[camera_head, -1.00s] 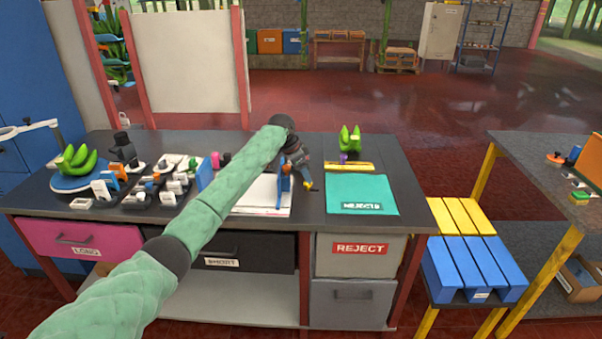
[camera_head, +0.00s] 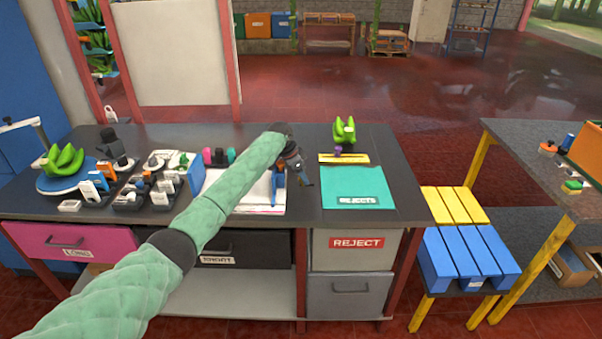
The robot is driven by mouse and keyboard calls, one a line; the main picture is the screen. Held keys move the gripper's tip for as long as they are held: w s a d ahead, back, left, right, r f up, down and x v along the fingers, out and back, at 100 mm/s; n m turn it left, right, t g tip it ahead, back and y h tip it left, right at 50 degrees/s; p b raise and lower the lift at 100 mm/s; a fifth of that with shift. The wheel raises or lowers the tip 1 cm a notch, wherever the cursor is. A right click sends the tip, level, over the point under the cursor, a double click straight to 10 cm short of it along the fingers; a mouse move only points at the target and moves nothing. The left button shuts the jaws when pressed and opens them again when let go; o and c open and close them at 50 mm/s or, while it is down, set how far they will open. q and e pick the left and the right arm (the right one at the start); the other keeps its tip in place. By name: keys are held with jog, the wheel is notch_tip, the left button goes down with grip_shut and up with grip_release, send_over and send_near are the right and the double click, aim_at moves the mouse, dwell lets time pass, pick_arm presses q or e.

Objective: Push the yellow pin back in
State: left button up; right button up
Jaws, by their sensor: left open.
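My left arm crosses the workbench from the lower left. Its gripper (camera_head: 305,182) is small in the head view, open, pointing down just right of a blue upright part (camera_head: 278,186) at the right edge of the white papers. I cannot make out the yellow pin for sure; no yellow tip shows at the gripper, and the jaws and wrist may hide it. A flat yellow strip (camera_head: 352,159) lies on the bench right of the gripper, with a small purple piece (camera_head: 338,150) at its back edge. My right gripper is not in view.
A teal REJECTS mat (camera_head: 357,188) lies right of the gripper. A green banana-like bunch (camera_head: 344,130) stands behind the yellow strip. Several small white, orange and black parts crowd the bench's left side. A blue and yellow slatted stool (camera_head: 468,252) stands right of the bench.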

pick_arm(q)
jog(key=shift+d+f, duration=0.1)
jog(key=shift+f, duration=0.1)
jog(key=shift+f, duration=0.1)
